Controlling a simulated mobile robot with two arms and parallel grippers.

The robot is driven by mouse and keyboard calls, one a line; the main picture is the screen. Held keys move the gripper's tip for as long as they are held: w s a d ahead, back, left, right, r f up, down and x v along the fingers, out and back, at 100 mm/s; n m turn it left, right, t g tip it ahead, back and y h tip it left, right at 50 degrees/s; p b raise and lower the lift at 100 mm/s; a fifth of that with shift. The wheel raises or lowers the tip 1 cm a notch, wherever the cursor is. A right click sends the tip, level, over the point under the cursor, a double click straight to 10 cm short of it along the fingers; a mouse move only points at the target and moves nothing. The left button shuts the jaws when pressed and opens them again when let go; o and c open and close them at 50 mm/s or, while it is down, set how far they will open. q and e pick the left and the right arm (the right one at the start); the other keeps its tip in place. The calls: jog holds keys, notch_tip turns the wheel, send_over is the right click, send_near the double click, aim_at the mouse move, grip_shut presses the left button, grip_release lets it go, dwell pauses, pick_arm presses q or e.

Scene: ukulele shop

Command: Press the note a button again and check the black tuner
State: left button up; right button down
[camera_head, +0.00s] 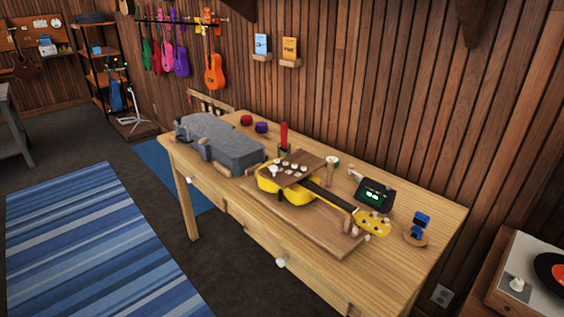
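The black tuner (374,194) stands on the wooden workbench (400,278), to the right of the yellow ukulele (320,196). Its small screen is lit green, but the characters are too small to read. A brown panel (302,161) with several small white round pieces lies over or beside the ukulele's body. I cannot tell whether one of them is the note A button, and no label is readable. Neither of my grippers shows in this view.
The ukulele lies on a wooden board (300,221) with pegs. A grey case (222,139) covers the bench's left end. A red-handled tool (283,134) stands behind the ukulele. A blue object (420,222) stands at the right. Open floor with a striped rug (85,245) lies left.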

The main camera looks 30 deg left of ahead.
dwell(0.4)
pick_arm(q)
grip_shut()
